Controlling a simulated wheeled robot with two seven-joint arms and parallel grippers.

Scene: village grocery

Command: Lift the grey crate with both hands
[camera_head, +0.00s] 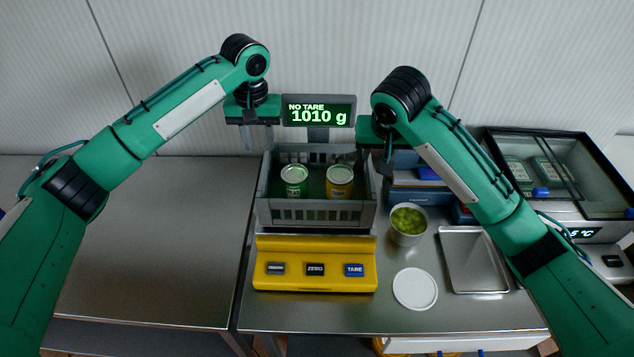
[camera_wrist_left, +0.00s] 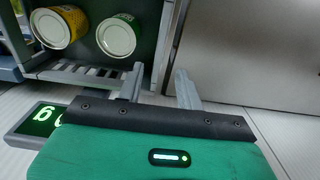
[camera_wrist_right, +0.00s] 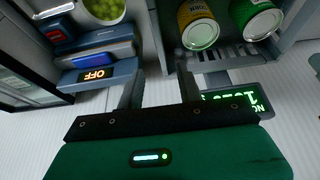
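The grey crate (camera_head: 315,214) sits level on the yellow scale (camera_head: 315,272). It holds a green can (camera_head: 294,182) and a yellow can (camera_head: 340,182). My left gripper (camera_head: 258,137) is at the crate's left side near the back. In the left wrist view its fingers (camera_wrist_left: 160,88) are apart, with the crate's side wall seen between them. My right gripper (camera_head: 375,150) is at the crate's right side. In the right wrist view its fingers (camera_wrist_right: 160,85) are also apart, one on each side of that wall. I see no finger clearly pressing the crate.
A bowl of green fruit (camera_head: 409,224), a white lid (camera_head: 415,288) and a metal tray (camera_head: 472,262) are to the right. The left counter (camera_head: 150,240) is clear.

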